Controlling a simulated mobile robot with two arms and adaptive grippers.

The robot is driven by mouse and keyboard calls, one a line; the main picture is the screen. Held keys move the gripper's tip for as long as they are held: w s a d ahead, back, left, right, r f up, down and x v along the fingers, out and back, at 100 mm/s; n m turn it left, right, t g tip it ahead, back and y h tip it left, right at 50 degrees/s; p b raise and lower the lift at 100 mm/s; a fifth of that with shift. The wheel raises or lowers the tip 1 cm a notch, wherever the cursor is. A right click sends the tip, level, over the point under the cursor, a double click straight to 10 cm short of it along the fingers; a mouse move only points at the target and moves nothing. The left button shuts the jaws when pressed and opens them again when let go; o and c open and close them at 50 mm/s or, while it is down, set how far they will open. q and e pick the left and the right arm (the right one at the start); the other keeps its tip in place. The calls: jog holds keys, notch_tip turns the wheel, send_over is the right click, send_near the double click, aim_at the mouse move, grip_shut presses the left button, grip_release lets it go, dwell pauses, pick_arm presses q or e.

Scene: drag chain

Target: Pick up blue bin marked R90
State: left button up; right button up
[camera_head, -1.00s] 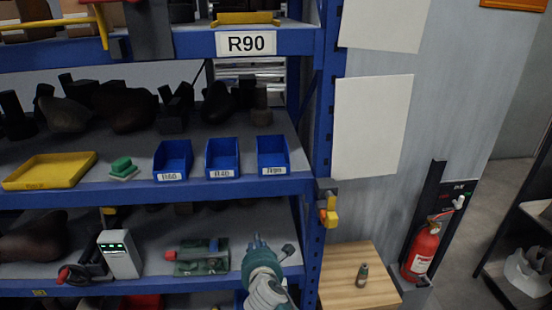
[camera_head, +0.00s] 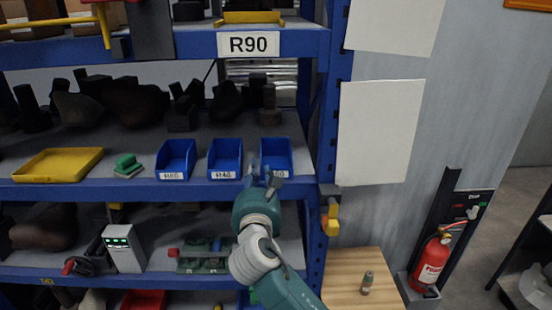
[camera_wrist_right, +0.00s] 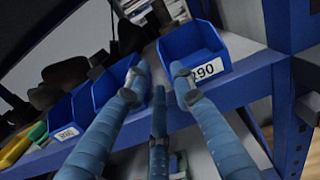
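The blue bin marked R90 (camera_head: 278,148) is the rightmost of three blue bins on the middle shelf. In the right wrist view its label (camera_wrist_right: 207,69) reads R90 and the bin (camera_wrist_right: 190,45) is empty. My right gripper (camera_head: 264,175) is in front of this bin's lower left part and partly hides its label. In the right wrist view the fingers of the right gripper (camera_wrist_right: 159,72) are spread apart with nothing between them, close to the bin's front; I cannot tell if they touch it. My left gripper is not in view.
Blue bins R40 (camera_head: 225,156) and R60 (camera_head: 176,158) stand to the left. A green block (camera_head: 127,163) and a yellow tray (camera_head: 60,163) lie further left. A blue rack post (camera_head: 329,120) rises just right of the R90 bin. A wooden table (camera_head: 345,280) stands lower right.

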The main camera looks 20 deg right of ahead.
jog(key=p+x, duration=0.1)
jog(key=x, duration=0.4)
jog(key=shift+w+a, duration=0.1)
jog(key=shift+w, duration=0.1)
jog(key=shift+w+d, duration=0.3)
jog(key=shift+w, duration=0.2)
jog(key=x, duration=0.1)
jog(key=p+x, duration=0.1)
jog(key=x, duration=0.2)
jog(key=shift+w+d+p, duration=0.15)
jog(key=shift+d+p, duration=0.15)
jog(key=shift+p, duration=0.1)
jog(key=shift+w+f, duration=0.1)
jog(key=shift+w, duration=0.15)
grip_shut()
